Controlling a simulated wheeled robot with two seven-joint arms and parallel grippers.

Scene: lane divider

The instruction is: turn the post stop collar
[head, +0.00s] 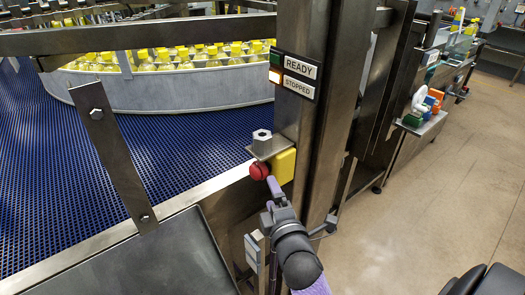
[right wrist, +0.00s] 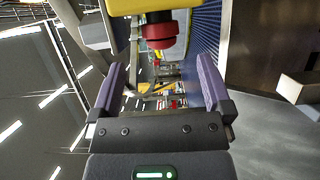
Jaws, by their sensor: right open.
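The red stop collar (head: 259,171) is a round knob on a yellow box (head: 283,166) fixed low on the steel post. My right gripper (head: 270,192) is just below the knob in the head view, its purple fingers pointing up toward it. In the right wrist view the gripper (right wrist: 160,68) is open and empty. The red collar (right wrist: 160,32) shows there above the gap between the fingertips, apart from both, with the yellow box (right wrist: 150,7) behind it. My left gripper is not in view.
A label panel on the post has a dark green lamp by READY (head: 299,67) and a lit amber lamp by STOPPED (head: 299,87). A hex nut on a bracket (head: 262,146) sits just above the knob. A blue conveyor (head: 60,170) lies left; open floor (head: 430,180) lies right.

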